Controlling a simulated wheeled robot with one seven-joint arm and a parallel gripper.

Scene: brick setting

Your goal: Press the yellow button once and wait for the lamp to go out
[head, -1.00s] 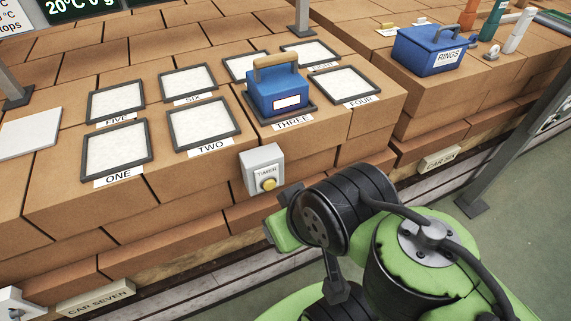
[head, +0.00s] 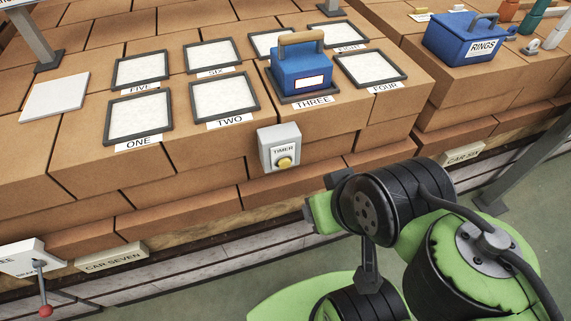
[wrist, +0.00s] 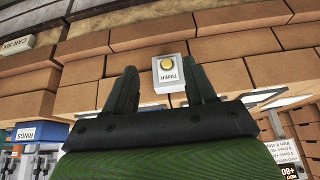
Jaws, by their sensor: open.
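The yellow button (head: 285,162) is on the front of a pale grey box marked TIMER (head: 279,142), fixed to the brick face below the pads TWO and THREE. In the wrist view the yellow button (wrist: 167,64) and the TIMER box (wrist: 168,78) appear upside down, between the two fingers in the picture. My gripper (wrist: 163,72) is open and empty, and a gap to the button appears to remain. The fingers cannot be made out in the head view, where my arm is right of the box. I cannot pick out a lit lamp.
A blue box with a tan handle (head: 302,72) stands on the pad THREE. Framed pale pads, such as ONE (head: 139,116), lie on the brick top. A blue RINGS box (head: 463,40) is at right. A red-knobbed lever (head: 44,295) is at lower left.

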